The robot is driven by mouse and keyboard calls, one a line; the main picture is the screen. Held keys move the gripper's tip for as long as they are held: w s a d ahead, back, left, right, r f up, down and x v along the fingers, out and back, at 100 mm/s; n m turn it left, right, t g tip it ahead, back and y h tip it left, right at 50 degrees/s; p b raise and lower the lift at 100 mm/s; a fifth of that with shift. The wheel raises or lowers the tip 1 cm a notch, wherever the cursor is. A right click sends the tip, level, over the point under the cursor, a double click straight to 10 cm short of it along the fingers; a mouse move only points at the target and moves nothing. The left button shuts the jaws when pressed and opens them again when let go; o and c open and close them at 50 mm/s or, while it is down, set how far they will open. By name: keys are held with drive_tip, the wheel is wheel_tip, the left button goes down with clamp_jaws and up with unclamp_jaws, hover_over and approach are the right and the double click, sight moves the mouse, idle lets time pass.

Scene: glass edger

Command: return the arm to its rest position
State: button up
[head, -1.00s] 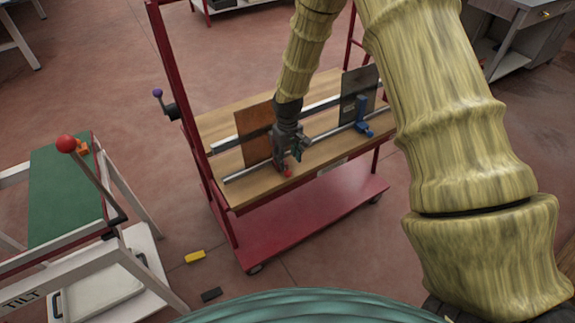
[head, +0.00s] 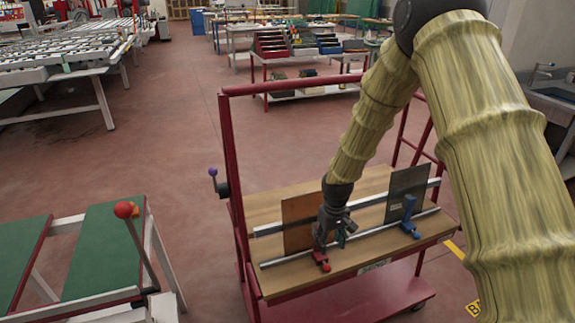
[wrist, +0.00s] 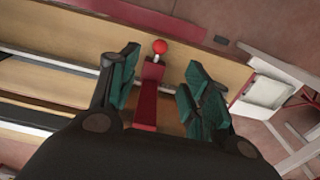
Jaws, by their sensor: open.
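My gripper (head: 335,240) is at the end of my arm, low over the wooden deck of the red cart, in front of the brown panel (head: 299,222). In the wrist view my gripper (wrist: 160,85) is open, its two green-padded fingers apart. A red clamp (wrist: 147,105) with a red ball knob (wrist: 160,46) lies between and beyond the fingers; I cannot tell whether they touch it. In the head view the red clamp (head: 321,261) shows at the foot of the brown panel, just below the gripper.
The red cart (head: 230,150) has an upright frame around its wooden deck (head: 375,265). A grey panel (head: 402,195) with a blue clamp (head: 409,218) stands to the right. A green-topped tilt table (head: 103,250) with a red-knobbed lever (head: 123,210) is at the left. Open floor lies behind the cart.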

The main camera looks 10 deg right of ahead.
drive_tip(key=s+a+f+m, duration=0.1)
drive_tip(key=s+a+f, duration=0.2)
drive_tip(key=s+f, duration=1.5)
drive_tip(key=s, duration=1)
drive_tip(key=s+f+m, duration=0.1)
drive_tip(key=s+f, duration=0.1)
drive_tip(key=s, duration=1.1)
drive_tip(key=shift+d+f+m, duration=0.2)
drive_tip(key=shift+d+m, duration=0.1)
drive_tip(key=shift+d, duration=0.05)
